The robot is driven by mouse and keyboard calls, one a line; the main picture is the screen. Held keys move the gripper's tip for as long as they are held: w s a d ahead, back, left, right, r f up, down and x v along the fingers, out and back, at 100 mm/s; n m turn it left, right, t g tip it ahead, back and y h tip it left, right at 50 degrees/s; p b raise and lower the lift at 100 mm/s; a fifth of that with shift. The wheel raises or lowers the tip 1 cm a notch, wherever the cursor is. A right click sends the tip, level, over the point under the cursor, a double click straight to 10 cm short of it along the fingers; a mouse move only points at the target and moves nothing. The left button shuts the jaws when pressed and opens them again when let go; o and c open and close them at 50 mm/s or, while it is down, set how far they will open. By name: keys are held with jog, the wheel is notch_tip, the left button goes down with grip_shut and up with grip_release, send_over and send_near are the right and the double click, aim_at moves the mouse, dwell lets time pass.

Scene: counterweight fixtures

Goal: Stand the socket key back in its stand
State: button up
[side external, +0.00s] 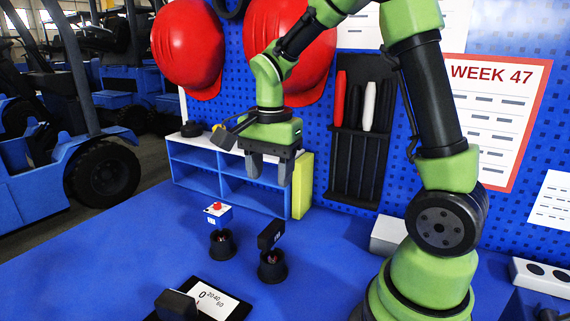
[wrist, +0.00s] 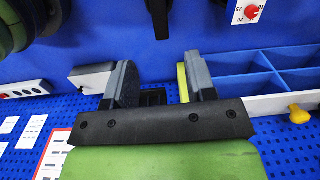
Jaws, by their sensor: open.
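A piece with a black block-shaped head (side external: 270,235), which looks like the socket key, rises from a dark round cup-like stand (side external: 272,268) on the blue table. It appears upright in the cup; how deep it sits is hidden. A dark shape at the top of the wrist view (wrist: 160,18) may be the same piece. My gripper (side external: 269,181) is open and empty, above and behind both cups near the shelf. Its spread fingers also show in the wrist view (wrist: 160,65).
A blue shelf (side external: 225,186) with a yellow-green panel (side external: 302,186) stands close below and beside my gripper. A power strip (side external: 543,276) is at right. The table's left front is clear.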

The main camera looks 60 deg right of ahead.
jog(key=s+a+r+n+t+y, duration=0.2)
jog(key=s+a+r+n+t, duration=0.4)
jog(key=s+n, duration=0.6)
jog(key=shift+s+a+r+n+t, duration=0.2)
jog(key=shift+a+r+n+t, duration=0.35)
jog(key=shift+a+r, duration=1)
jog(key=shift+d+r, duration=0.1)
jog(key=shift+d, duration=0.1)
